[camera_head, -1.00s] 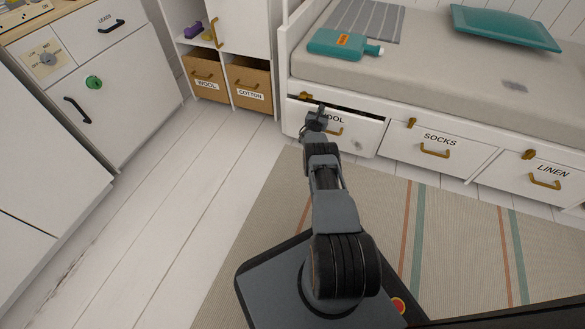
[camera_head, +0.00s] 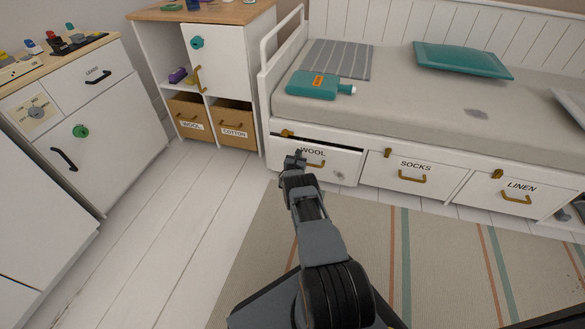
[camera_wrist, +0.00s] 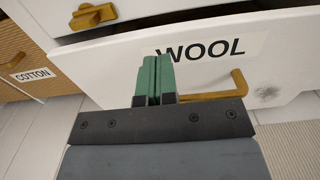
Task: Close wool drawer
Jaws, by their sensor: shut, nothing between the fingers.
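The wool drawer (camera_head: 330,161) is the leftmost drawer under the bed. It stands a little open, with a dark gap along its top edge. Its label reads WOOL, and its brass handle (camera_wrist: 215,93) shows in the wrist view to the right of my fingers. My gripper (camera_head: 295,158) is at the left part of the drawer front. In the wrist view its green fingers (camera_wrist: 155,75) are shut with nothing between them, close in front of the drawer face just left of the label. I cannot tell whether they touch it.
A brass latch (camera_wrist: 93,15) sits on the frame above the drawer. Shut drawers marked SOCKS (camera_head: 412,172) and LINEN (camera_head: 514,194) are to the right. A shelf with WOOL (camera_head: 189,118) and COTTON (camera_head: 233,122) boxes stands left. The striped rug (camera_head: 400,255) leaves open floor.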

